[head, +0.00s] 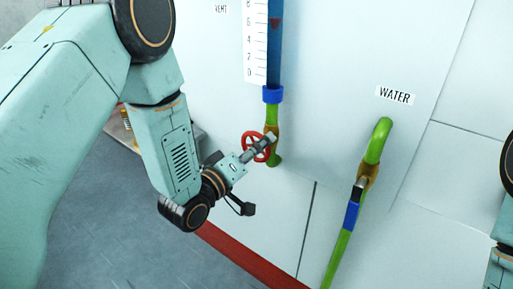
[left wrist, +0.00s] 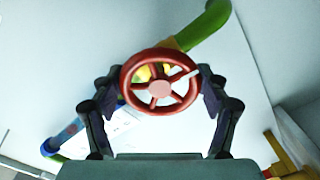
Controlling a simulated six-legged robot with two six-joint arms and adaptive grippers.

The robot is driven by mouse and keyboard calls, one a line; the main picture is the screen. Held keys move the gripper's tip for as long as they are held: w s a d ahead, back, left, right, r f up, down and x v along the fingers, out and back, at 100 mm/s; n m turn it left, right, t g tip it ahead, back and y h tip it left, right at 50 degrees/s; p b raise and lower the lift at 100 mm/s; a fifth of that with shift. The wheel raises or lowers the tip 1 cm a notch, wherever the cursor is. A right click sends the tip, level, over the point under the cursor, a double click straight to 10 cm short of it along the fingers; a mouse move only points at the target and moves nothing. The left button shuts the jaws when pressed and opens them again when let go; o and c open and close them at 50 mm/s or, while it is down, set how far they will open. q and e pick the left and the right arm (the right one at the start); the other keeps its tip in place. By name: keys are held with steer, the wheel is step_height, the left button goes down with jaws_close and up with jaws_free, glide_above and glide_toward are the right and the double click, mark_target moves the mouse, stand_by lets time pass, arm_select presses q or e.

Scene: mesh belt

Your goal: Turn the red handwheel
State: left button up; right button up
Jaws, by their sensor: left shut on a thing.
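The red handwheel (head: 256,147) sits on a brass valve (head: 271,134) in a green pipe below a blue gauge tube. In the left wrist view the handwheel (left wrist: 160,82) faces the camera, with red spokes and a pinkish hub. My left gripper (head: 262,145) reaches it from the lower left, and its fingers (left wrist: 162,88) are shut on the wheel's rim from both sides. The wheel partly hides the valve in the wrist view. My right gripper is out of view; only part of my right arm shows at the right edge.
A second green pipe (head: 377,142) labelled WATER, with a brass valve (head: 368,177) and blue lever (head: 351,216), stands to the right. A scale (head: 256,45) runs beside the blue gauge tube (head: 274,50). A red stripe (head: 245,257) runs along the floor's edge by the pale wall.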

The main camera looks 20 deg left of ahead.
arm_select(q)
steer(key=o, duration=1.2)
steer(key=shift+c, duration=0.2)
steer(key=v, duration=1.2)
steer(key=shift+x, duration=6)
